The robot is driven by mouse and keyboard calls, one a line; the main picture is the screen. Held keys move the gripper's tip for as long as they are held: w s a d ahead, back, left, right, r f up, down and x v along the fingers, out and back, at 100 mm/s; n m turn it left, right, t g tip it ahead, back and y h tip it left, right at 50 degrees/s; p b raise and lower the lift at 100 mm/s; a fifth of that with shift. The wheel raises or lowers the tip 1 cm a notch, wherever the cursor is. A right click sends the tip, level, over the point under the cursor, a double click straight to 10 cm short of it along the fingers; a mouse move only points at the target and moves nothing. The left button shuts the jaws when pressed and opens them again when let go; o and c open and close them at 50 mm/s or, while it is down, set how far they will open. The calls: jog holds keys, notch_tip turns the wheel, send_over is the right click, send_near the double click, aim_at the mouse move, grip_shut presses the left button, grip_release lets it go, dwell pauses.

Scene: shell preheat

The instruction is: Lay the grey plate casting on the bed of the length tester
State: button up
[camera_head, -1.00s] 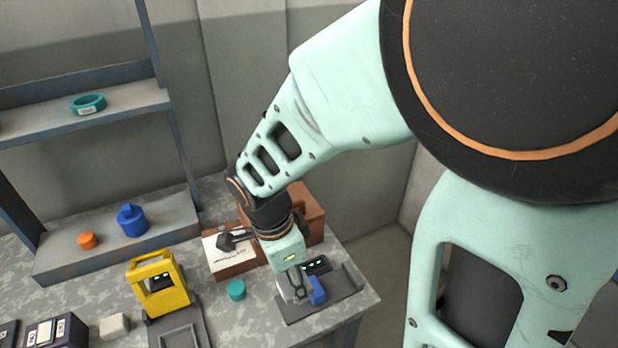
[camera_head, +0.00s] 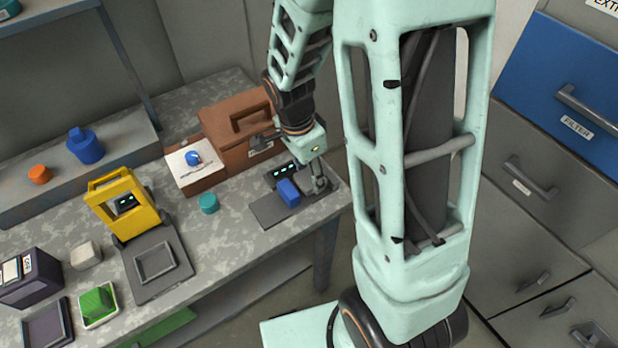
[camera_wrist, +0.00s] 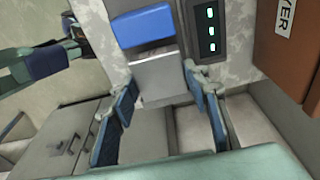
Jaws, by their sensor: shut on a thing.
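The length tester has a dark flat bed (camera_head: 268,211), a small display (camera_head: 283,170) with green digits and a blue block (camera_head: 288,192) on it. My gripper (camera_head: 319,184) is low at the tester's right end, beside the blue block. In the wrist view my gripper (camera_wrist: 162,100) has its two fingers on either side of a grey piece, the grey plate casting (camera_wrist: 160,76), and is shut on it. The blue block (camera_wrist: 143,26) is just beyond the casting, and the display (camera_wrist: 209,28) is to its right. I cannot tell whether the casting touches the bed.
A brown case (camera_head: 232,125) and a white-topped box (camera_head: 192,168) stand behind the tester. A teal cylinder (camera_head: 208,203) and a yellow-framed device (camera_head: 122,205) are to the left. Drawers (camera_head: 540,190) stand at the right. The bench between the yellow device and tester is mostly clear.

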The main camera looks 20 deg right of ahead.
aim_at(303, 181)
jog(key=shift+f, duration=0.65)
jog(key=shift+f, duration=0.1)
jog(key=shift+f+b, duration=0.15)
jog(key=shift+b, duration=0.25)
jog(key=o, duration=1.4)
jog(key=shift+o, duration=0.2)
jog(key=shift+r, duration=0.2)
notch_tip(303, 181, up, 12)
jog(key=a+p, duration=0.1)
jog(key=shift+s+a+p, duration=0.3)
jog(key=shift+a+p, duration=0.1)
